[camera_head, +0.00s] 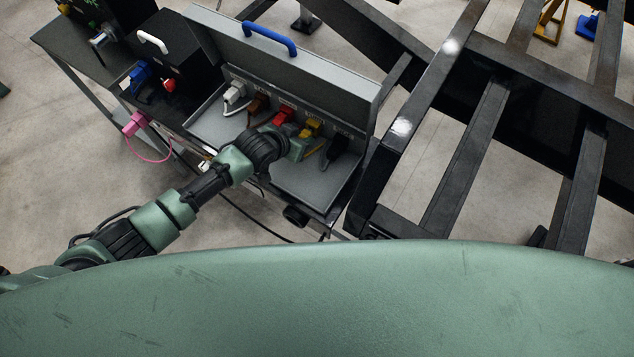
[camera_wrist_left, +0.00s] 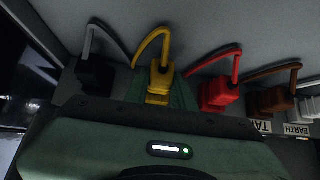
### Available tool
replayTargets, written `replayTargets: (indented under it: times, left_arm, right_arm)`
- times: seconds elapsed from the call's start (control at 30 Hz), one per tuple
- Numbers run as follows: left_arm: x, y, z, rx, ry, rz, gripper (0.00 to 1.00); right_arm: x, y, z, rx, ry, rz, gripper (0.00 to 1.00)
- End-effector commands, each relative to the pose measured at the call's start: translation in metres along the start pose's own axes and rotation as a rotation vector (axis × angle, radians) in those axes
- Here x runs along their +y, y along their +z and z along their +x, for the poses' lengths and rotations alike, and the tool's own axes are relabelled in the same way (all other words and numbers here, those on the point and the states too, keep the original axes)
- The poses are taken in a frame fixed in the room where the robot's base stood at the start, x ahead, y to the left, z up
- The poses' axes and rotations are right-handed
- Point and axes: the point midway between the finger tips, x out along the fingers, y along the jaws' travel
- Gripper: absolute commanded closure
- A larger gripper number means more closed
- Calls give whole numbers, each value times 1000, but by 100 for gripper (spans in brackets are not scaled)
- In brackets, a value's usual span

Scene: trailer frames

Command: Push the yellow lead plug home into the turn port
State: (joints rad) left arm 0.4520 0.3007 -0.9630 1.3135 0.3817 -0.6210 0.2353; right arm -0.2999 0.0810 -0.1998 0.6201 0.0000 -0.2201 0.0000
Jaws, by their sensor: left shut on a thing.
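The yellow lead plug (camera_head: 312,127) is at the panel of the open grey box, between the red plug and the black plug. My left gripper (camera_head: 308,145) reaches it from the left and is shut on it. In the left wrist view the yellow plug (camera_wrist_left: 158,82) stands upright against the panel, its yellow lead curving up and to the left. The gripper (camera_wrist_left: 158,98) covers its lower part. The turn port and its label are hidden behind plug and gripper, so I cannot tell how deep the plug sits. My right gripper is out of view.
Red (camera_wrist_left: 218,93), brown (camera_wrist_left: 267,101) and white (camera_head: 235,95) plugs stand to one side, a black plug (camera_wrist_left: 95,72) close on the other. The raised lid (camera_head: 285,60) with a blue handle (camera_head: 269,37) stands behind. A black steel frame (camera_head: 440,120) is at right.

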Motion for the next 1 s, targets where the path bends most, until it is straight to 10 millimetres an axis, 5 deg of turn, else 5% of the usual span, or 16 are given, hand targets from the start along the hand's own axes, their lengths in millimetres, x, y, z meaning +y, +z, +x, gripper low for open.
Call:
replayTargets:
  times: [0.8,0.83,0.9,1.0]
  left_arm:
    - [0,-9,9,1,0,0,100]
    - [0,-10,9,1,0,0,70]
    - [0,-10,8,1,0,0,50]
    - [0,-9,8,1,0,0,50]
  right_arm:
    - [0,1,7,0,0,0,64]
    - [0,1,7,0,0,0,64]
    - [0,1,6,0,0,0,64]
    - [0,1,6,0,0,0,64]
